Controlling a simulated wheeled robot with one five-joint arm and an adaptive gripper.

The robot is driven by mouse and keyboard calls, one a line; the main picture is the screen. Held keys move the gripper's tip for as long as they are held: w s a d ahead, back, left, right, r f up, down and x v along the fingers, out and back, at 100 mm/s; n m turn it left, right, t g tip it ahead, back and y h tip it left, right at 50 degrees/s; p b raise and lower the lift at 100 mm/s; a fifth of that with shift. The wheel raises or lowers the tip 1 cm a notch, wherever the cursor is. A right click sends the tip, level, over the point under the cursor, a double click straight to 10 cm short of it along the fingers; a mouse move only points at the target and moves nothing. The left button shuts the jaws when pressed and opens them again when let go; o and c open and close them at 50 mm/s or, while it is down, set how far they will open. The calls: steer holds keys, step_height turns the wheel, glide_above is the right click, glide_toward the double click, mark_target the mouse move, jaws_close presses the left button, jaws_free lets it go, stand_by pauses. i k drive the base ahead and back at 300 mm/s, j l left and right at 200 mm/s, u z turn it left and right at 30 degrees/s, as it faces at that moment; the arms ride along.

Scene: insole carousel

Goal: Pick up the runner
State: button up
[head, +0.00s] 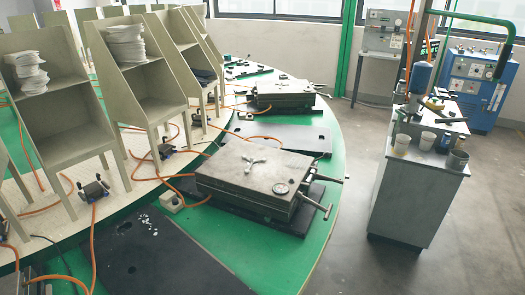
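A small pale three-armed piece (253,163), which looks like the runner, lies on top of the nearer grey metal mould (235,185). The mould is shut and sits on the green carousel (325,225), near its outer edge. The piece lies toward the back left of the mould's top, and a round dial or fitting shows nearer its right front. My gripper is not in view, so its state and distance from the piece cannot be seen.
Handles (318,205) stick out from the mould's right side. A second mould (280,95) stands behind. Beige racks (55,110) with stacked white insoles and orange hoses line the left. A grey cabinet (420,190) with cups stands right, with open floor between it and the carousel.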

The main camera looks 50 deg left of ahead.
mark_target(252, 160)
steer(key=i+u, duration=0.3)
steer(key=i, duration=0.15)
steer(key=i+u, duration=0.3)
steer(key=i, duration=0.15)
steer(key=i+l+u, duration=0.35)
steer(key=i+u, duration=0.25)
steer(key=u, duration=0.2)
steer(key=i+u, duration=0.2)
steer(key=u, duration=0.3)
steer(key=i+l+u, duration=0.1)
steer(key=i+u, duration=0.15)
steer(key=u, duration=0.2)
steer(key=i+l+u, duration=0.15)
steer(key=u, duration=0.3)
steer(key=i+l+u, duration=0.25)
steer(key=u, duration=0.2)
steer(key=i+l+u, duration=0.25)
steer(key=u, duration=0.2)
steer(key=l, duration=0.1)
